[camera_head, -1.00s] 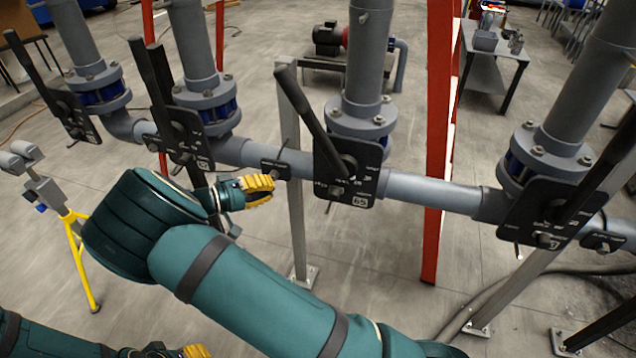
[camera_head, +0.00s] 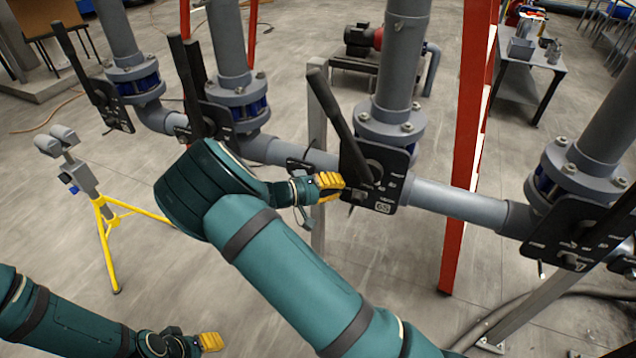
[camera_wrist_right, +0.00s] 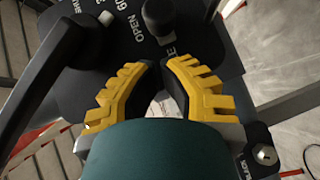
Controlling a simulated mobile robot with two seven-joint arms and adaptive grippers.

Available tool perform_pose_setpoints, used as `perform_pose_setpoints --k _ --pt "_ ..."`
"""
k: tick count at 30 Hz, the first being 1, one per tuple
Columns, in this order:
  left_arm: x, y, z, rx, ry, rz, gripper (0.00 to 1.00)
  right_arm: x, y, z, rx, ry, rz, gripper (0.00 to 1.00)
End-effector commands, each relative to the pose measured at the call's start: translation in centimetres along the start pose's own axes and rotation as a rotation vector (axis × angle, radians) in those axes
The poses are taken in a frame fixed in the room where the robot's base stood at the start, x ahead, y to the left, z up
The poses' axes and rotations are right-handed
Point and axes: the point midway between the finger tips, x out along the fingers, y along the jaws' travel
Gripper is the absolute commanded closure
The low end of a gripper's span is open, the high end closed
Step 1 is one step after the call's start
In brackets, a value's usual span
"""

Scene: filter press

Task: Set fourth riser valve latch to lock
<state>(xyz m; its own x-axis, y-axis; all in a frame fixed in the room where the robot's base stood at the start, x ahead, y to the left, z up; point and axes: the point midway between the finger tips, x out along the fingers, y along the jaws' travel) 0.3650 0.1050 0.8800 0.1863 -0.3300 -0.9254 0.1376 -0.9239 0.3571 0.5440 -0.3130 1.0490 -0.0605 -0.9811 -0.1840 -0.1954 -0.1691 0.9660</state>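The valve plate marked like "65" (camera_head: 391,187) is black, on the riser third from the left in the head view, with a long black lever (camera_head: 341,116). The plate (camera_wrist_right: 205,48) also fills the top of the right wrist view, with white lettering including "OPEN". A small black round knob (camera_wrist_right: 160,14) stands on it, beyond my fingertips; I cannot tell surely that it is the latch. My right gripper (camera_head: 328,186) is at the plate's left edge; its yellow fingers (camera_wrist_right: 158,78) are apart and empty. My left gripper (camera_head: 210,342) is low at left, its opening unclear.
A grey horizontal pipe (camera_head: 455,199) links the risers. A red post (camera_head: 466,160) stands behind it, right of the plate. Another valve plate (camera_head: 570,238) is at right. A yellow-legged stand (camera_head: 107,235) is at left, with open floor around it.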

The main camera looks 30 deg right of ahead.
Motion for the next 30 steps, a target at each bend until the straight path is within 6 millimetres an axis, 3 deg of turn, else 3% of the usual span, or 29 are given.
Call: perform_pose_setpoints --k 6,19,30 --pt "-0.3 0.1 0.0 0.000 0.000 0.000 0.53 1.3 0.1 1.3 0.000 0.000 0.001 1.00" --pt "-0.3 0.1 0.0 -0.001 0.000 0.000 0.53 1.7 0.1 1.7 0.001 0.000 0.001 1.00" --pt "0.1 -0.1 0.0 -0.001 0.000 -0.001 0.53 3.9 0.9 3.9 0.001 0.000 0.000 1.00"
